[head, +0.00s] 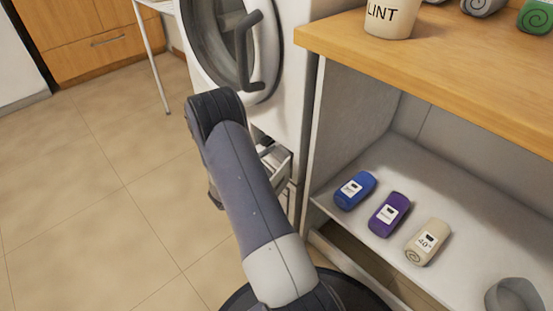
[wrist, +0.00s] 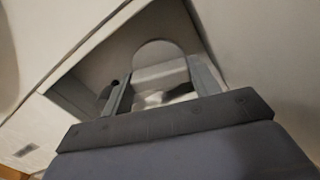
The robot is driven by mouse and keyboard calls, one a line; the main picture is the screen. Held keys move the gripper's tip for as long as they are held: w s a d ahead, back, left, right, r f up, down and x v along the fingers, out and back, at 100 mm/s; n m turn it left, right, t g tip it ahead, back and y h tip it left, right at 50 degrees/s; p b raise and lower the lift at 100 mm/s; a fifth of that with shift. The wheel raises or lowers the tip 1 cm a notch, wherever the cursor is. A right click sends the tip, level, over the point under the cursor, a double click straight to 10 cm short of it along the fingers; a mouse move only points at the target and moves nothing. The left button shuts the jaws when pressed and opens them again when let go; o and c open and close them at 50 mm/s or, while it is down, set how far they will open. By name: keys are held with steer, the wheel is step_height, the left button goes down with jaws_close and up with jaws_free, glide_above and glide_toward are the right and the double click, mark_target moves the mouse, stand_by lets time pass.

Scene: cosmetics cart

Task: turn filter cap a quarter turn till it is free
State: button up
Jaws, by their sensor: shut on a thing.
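The filter cap (wrist: 157,49) is a pale grey round disc with a raised bar across it. It sits in a recess low in the washing machine's white front. In the wrist view my gripper (wrist: 160,73) has one finger on each side of the bar and is shut on it. The bar lies roughly level across the picture. In the head view my gripper (head: 274,156) is low at the machine's front, partly behind my arm, and the cap cannot be made out there.
The washing machine (head: 291,109) has its round door above my arm. On the right, a shelf (head: 345,236) holds a blue roll (head: 354,191), a purple roll (head: 389,214) and a beige roll (head: 427,242). A LINT bin (head: 391,19) stands on the wooden counter (head: 440,60). Floor at left is clear.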

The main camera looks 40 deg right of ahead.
steer(key=shift+r+n+p, duration=0.1)
steer(key=shift+n+p, duration=0.4)
steer(key=shift+n, duration=0.7)
steer(key=o, duration=0.7)
steer(key=shift+a, duration=0.1)
steer(key=a+p, duration=0.1)
steer(key=a, duration=0.2)
steer(key=a+p, duration=0.1)
steer(key=a, duration=0.3)
steer(key=s+a+p, duration=0.1)
steer(key=a, duration=0.2)
steer(key=shift+a, duration=0.3)
